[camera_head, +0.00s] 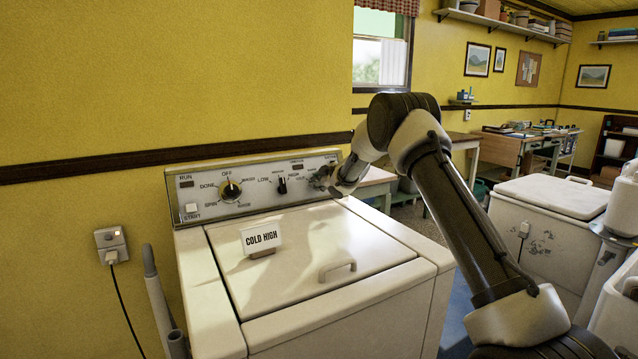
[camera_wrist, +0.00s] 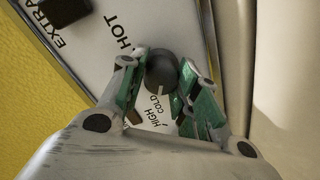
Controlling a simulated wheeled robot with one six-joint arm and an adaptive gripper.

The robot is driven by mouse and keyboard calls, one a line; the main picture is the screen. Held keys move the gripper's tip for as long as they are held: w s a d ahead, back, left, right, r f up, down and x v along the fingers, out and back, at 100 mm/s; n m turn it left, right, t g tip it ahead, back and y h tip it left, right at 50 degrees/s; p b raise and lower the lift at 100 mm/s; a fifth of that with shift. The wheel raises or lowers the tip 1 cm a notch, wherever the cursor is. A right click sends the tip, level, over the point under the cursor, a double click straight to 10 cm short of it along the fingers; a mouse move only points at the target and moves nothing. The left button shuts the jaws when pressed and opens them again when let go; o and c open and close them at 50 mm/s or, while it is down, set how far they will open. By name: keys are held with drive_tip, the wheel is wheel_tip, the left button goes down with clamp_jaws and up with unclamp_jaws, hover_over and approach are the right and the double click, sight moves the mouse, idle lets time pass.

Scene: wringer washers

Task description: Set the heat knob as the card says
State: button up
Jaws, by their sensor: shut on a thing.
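A white card (camera_head: 262,238) reading "COLD HIGH" stands on the washer lid. My gripper (camera_head: 323,180) is at the right end of the washer's control panel (camera_head: 258,172). In the wrist view, my gripper (camera_wrist: 160,88) is shut on a dark round knob (camera_wrist: 161,70), its green-padded fingers on either side. The knob's pale mark points down the picture, toward the lettering "COLD" and "HIGH" (camera_wrist: 155,115). "HOT" is printed above left of the knob. The fingers hide part of the panel, so I cannot tell the exact setting. My gripper mostly hides this knob in the head view.
The lid handle (camera_head: 337,269) is in front.

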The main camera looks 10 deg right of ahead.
drive_tip(key=o, duration=1)
drive_tip(key=v, duration=1.2)
drive_tip(key=shift+f, duration=0.1)
